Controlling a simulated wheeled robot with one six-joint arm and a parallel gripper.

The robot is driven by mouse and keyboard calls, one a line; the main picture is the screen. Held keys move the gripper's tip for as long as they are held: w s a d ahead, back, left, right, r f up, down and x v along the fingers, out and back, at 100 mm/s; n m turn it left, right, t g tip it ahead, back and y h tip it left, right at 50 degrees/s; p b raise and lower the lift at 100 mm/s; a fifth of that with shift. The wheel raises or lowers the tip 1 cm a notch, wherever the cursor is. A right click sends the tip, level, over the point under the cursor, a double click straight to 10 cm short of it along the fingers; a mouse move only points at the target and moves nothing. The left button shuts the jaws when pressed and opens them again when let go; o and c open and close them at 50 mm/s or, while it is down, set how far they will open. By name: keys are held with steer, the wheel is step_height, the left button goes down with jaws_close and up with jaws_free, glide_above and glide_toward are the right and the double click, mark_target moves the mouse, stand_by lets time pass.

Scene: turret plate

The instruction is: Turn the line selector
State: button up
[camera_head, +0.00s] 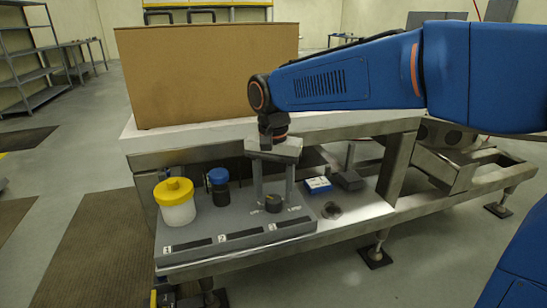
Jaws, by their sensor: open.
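The line selector is a small dark round knob (272,203) on the grey plate (205,222), between two printed labels. My gripper (274,196) hangs down from the blue arm, with its two light grey fingers apart. In this view the fingers stand to the left and right of the knob, and it shows between them. I cannot tell whether the fingertips touch the knob or the plate. Dark strips marked 1, 2 and 3 run along the plate's front.
A white jar with a yellow lid (175,203) and a dark bottle with a blue cap (219,187) stand left of my gripper. A small blue-and-white box (318,185) lies to the right. A large cardboard box (210,75) stands behind on the white upper surface.

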mark_target(273, 198)
step_height(273, 198, up, 16)
stand_by(0.5)
steer(key=s+d+f+n+t, duration=0.1)
steer(key=s+d+f, duration=0.25)
steer(key=d, duration=0.65)
steer(key=s+d+f+n+t, duration=0.3)
steer(key=s+d+f, duration=1.4)
steer(key=f, duration=0.1)
steer(key=shift+f+t, duration=0.15)
steer(key=shift+t, duration=0.25)
steer(key=shift+c, duration=0.6)
stand_by(0.8)
